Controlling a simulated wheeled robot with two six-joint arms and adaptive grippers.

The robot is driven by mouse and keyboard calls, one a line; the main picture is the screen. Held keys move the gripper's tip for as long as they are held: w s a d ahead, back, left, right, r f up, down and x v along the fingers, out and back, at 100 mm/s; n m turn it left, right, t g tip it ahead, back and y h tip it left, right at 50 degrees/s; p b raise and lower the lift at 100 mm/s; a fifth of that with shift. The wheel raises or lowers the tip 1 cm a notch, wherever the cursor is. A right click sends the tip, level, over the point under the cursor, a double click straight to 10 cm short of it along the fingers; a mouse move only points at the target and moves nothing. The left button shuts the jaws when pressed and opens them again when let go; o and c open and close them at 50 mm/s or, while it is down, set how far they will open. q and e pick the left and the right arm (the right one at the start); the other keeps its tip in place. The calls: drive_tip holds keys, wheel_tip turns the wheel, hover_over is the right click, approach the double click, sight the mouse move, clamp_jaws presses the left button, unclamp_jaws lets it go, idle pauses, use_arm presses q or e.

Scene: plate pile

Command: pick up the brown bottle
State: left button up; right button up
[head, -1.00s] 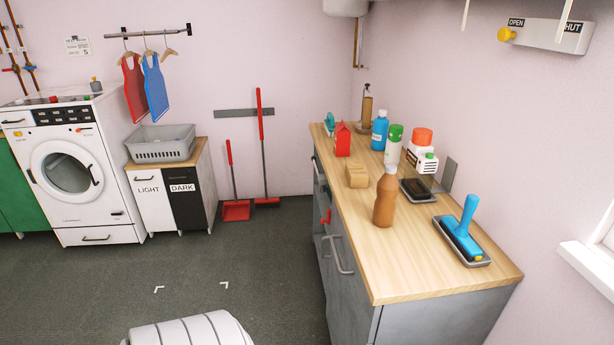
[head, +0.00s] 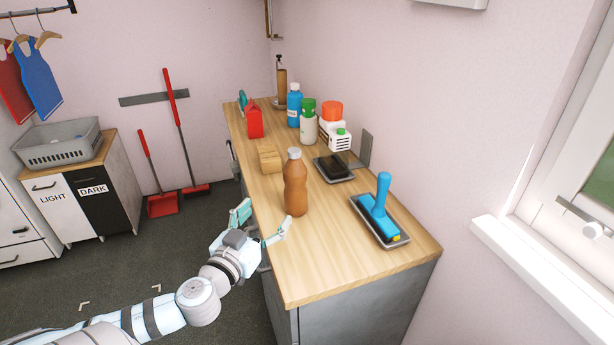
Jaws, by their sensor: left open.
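The brown bottle (head: 296,186) stands upright on the wooden counter (head: 318,265), near its left edge. My left gripper (head: 264,222) is open and empty at the counter's left edge, just left of the bottle and low beside it. One finger reaches over the counter edge near the bottle's base; the other is farther back. I cannot tell whether the near finger touches the bottle. My right gripper is not in view.
A wooden block (head: 269,157) and a red carton (head: 255,120) stand behind the bottle. A dark tray (head: 335,170) and a blue-handled brush on a tray (head: 379,210) lie to the right. Blue (head: 294,106) and green-capped (head: 308,123) bottles stand farther back. The front of the counter is clear.

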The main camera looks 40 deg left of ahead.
use_arm(q)
approach(290, 186)
drive_tip(key=d+x, duration=0.1)
drive_tip(key=x, duration=0.2)
drive_tip(key=w, duration=0.1)
drive_tip(key=w+a, duration=0.1)
drive_tip(key=w, duration=0.1)
drive_tip(key=w+a+b, duration=0.1)
drive_tip(key=shift+w+a+r, duration=0.1)
drive_tip(key=shift+w+r, duration=0.05)
drive_tip(key=shift+r, duration=0.25)
drive_tip(key=x, duration=0.3)
drive_tip(key=f+x, duration=0.1)
drive_tip(key=x, duration=0.2)
drive_tip(key=shift+s, duration=0.2)
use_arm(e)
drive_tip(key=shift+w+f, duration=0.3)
use_arm(q)
drive_tip(key=c, duration=1.2)
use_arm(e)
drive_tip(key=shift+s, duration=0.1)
